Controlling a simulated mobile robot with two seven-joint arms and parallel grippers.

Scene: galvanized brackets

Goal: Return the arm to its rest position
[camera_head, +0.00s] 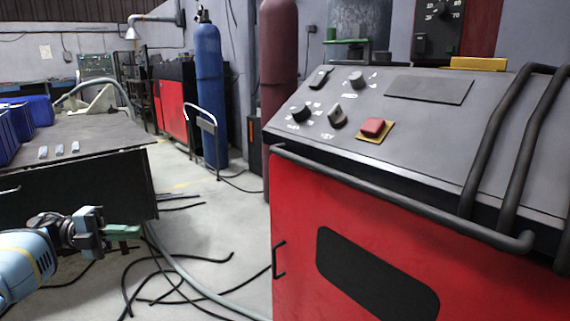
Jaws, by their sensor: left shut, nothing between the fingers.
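My left arm, light blue with a dark wrist, comes in at the lower left. Its gripper (128,231) points to the right, with greenish fingertips shut and nothing between them. It hangs in the air in front of the dark table (95,131), near the table's front right corner and lower than its top. Several small galvanized brackets (59,150) stand in a row on the table, away from the gripper. My right gripper is not in view.
A red machine with a grey control panel (430,88) fills the right side. A blue gas cylinder (208,95) and a dark red one (279,75) stand behind. Blue bins (22,119) sit at the table's left. Loose cables (180,285) lie on the floor between table and machine.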

